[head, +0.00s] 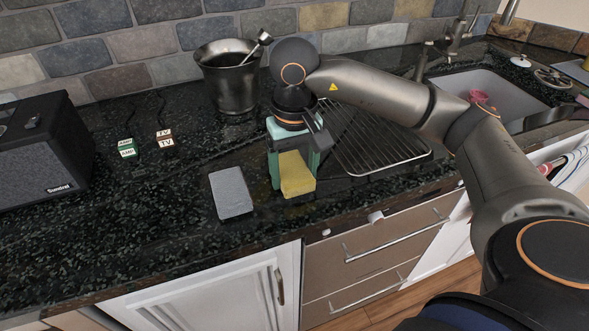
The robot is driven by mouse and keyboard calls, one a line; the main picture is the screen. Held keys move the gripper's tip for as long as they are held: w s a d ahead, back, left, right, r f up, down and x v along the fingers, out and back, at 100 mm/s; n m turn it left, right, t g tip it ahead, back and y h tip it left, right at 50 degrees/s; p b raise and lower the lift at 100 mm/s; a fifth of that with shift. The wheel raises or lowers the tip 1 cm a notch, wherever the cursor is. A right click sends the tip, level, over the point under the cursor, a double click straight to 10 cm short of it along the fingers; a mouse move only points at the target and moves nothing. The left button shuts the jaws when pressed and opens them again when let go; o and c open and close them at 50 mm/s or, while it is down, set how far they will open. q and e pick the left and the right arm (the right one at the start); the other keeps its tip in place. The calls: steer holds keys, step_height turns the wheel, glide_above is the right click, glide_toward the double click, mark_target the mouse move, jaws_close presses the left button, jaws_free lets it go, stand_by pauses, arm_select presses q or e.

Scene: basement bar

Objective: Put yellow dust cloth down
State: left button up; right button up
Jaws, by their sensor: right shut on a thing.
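My left gripper is not in view.
A dark metal bucket (228,80) stands behind, a wire rack (375,145) lies to the right, and a sink (490,95) is beyond. Small lettered blocks (127,148) and a black speaker (42,150) stand left. The front left counter is clear.

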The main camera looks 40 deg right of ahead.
mark_target(294, 172)
steer(key=shift+f, duration=0.2)
steer(key=o, duration=1.4)
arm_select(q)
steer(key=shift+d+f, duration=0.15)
arm_select(e)
steer(key=shift+r, duration=0.1)
steer(key=shift+r, duration=0.15)
arm_select(q)
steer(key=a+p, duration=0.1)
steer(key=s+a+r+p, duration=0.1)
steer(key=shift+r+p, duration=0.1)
steer(key=shift+p, duration=0.2)
arm_select(e)
step_height(294, 172, up, 12)
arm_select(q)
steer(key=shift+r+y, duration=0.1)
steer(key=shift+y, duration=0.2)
